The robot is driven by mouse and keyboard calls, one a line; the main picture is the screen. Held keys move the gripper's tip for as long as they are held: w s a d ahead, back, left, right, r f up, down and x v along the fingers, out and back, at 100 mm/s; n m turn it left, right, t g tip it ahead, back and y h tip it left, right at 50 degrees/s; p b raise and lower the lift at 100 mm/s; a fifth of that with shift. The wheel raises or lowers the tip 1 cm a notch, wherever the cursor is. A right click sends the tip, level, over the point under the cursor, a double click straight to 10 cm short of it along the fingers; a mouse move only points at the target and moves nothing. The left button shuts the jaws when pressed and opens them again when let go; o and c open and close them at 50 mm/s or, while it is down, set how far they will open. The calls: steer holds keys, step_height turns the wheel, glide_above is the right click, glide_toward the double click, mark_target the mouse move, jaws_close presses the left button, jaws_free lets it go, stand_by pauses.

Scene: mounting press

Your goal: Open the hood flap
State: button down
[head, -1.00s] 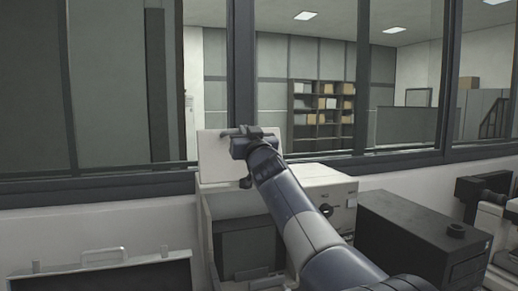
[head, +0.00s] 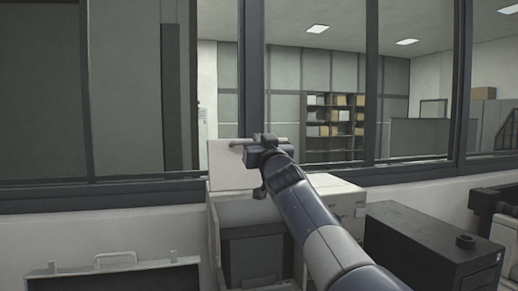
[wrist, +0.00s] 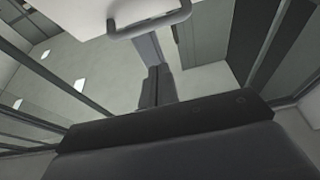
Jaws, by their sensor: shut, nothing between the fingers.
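The hood flap (head: 228,170) is a pale panel standing raised, nearly upright, at the back of the press housing (head: 335,187). Its grey bar handle (head: 240,142) is near the upper edge. In the wrist view the handle (wrist: 150,27) shows at the top, in front of the pale flap (wrist: 130,8). My gripper (head: 258,146) is at the flap's upper right, by the handle. In the wrist view its fingers (wrist: 154,82) are together and empty, with the handle beyond their tips. Whether the gripper touches the flap cannot be told. My arm hides part of the housing.
A dark box-shaped unit (head: 430,245) stands right of the housing. An open case with a handle (head: 115,258) lies at lower left. A window frame (head: 100,197) runs close behind the flap. Another instrument (head: 494,212) is at the right edge.

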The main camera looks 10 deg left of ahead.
steer(key=s+d+r, duration=0.1)
steer(key=s+d, duration=0.2)
steer(key=s, duration=0.4)
steer(key=shift+s, duration=0.35)
steer(key=w+a+f+p, duration=0.1)
steer(key=w+a, duration=0.4)
steer(key=w, duration=0.7)
steer(key=shift+w+a+f, duration=0.15)
steer(key=shift+w+f, duration=0.2)
